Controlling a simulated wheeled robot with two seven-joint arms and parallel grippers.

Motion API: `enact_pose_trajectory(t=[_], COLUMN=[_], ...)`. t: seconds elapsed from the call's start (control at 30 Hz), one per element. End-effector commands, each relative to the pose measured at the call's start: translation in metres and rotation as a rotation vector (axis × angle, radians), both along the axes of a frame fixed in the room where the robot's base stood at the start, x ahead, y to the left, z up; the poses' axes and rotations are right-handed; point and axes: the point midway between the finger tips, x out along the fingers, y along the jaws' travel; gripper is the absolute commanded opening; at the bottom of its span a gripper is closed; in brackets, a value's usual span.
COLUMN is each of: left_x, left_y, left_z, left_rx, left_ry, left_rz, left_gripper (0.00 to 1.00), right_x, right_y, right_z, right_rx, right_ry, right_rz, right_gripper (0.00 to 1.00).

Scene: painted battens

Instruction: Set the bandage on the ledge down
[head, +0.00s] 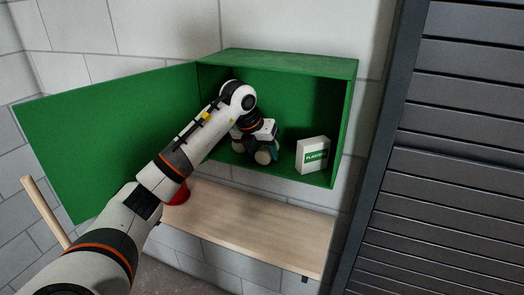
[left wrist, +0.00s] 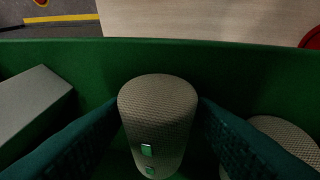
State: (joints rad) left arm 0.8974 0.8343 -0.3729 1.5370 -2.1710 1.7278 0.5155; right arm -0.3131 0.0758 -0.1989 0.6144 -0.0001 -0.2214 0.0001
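The green wall cabinet (head: 305,70) stands open, its door (head: 105,130) swung left. My left arm reaches inside, and my left gripper (head: 268,150) is low in the cabinet. In the left wrist view, a beige, woven-looking bandage roll (left wrist: 158,105) is between the two teal fingers, which meet its sides with no visible gap. A second beige roll (left wrist: 285,140) is beside the right finger, partly hidden by it. In the head view the gripper partly hides the rolls. The wooden ledge (head: 265,225) is below the cabinet. My right gripper is not in view.
A white and green plaster box (head: 312,155) stands in the cabinet's right part. A red object (head: 178,194) is on the ledge's left part, partly hidden by my arm. The ledge's middle and right are clear. A dark slatted shutter (head: 450,160) is at right.

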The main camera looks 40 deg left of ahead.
Motion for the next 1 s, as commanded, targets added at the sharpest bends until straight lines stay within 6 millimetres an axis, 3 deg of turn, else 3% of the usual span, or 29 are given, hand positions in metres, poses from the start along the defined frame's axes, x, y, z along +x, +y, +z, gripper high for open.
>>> enact_pose_trajectory(t=[0.2,0.43,0.8,1.0], left_x=[0.0,-0.002,-0.032,-0.044], left_y=[0.001,0.001,0.005,0.007], left_z=[0.0,0.009,0.077,0.105], left_rx=[0.0,0.001,0.001,0.001], left_ry=[0.0,-0.002,-0.006,-0.002], left_rz=[0.001,0.001,0.001,0.001], left_gripper=[0.62,0.62,0.62,0.62], right_x=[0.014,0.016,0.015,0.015], right_y=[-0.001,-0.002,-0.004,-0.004], right_z=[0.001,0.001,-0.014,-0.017], right_rx=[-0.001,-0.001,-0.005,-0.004], right_ry=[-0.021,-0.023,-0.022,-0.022], right_rz=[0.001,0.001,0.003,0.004], right_gripper=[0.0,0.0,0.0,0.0])
